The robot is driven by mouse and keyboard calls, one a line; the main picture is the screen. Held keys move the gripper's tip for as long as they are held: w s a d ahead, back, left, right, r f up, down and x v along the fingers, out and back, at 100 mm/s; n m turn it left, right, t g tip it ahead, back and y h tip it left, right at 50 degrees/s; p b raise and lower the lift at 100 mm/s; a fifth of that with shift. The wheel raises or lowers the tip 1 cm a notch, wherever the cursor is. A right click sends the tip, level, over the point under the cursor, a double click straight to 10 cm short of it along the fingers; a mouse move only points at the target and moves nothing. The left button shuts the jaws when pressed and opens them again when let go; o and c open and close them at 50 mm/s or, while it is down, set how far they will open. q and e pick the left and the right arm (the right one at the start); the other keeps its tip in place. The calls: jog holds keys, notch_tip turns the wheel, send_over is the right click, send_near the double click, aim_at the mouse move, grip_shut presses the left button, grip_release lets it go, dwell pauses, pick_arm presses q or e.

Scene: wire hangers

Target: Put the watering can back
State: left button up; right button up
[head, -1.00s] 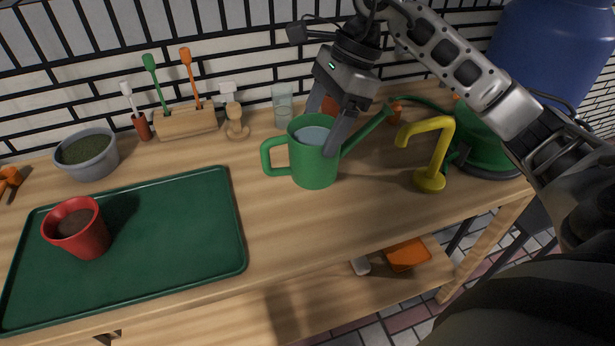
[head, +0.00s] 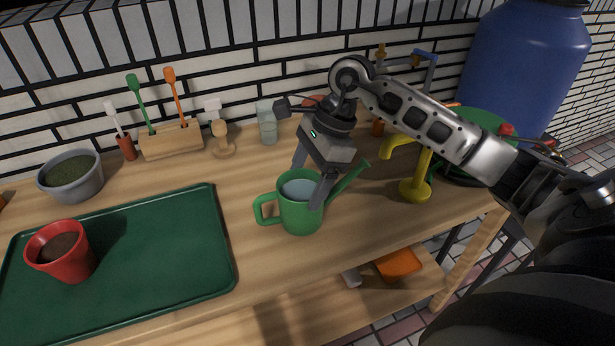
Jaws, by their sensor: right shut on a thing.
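The green watering can (head: 300,214) stands upright, or nearly so, over the front middle of the wooden table. Water shows in its open top. Its handle points left and its spout points up to the right. My right gripper (head: 308,190) comes down from above and is shut on the can, with one finger over the near right side of its body and the other at the far side. I cannot tell whether the can's base touches the table. My left gripper is not in view.
A green tray (head: 205,268) with a red pot (head: 64,255) lies left. A yellow tap (head: 416,178) stands close right of the can. A grey bowl (head: 72,177), a wooden tool holder (head: 171,140) and a glass (head: 267,124) stand at the back. Table between tray and can is clear.

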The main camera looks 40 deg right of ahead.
jog(key=o, duration=1.7)
jog(key=shift+f, duration=0.1)
jog(key=shift+r, duration=0.25)
jog(key=shift+d+r, duration=0.2)
jog(key=shift+r, duration=0.1)
jog(key=v, duration=1.1)
jog(key=shift+r, duration=0.1)
jog(key=shift+s+a, duration=0.1)
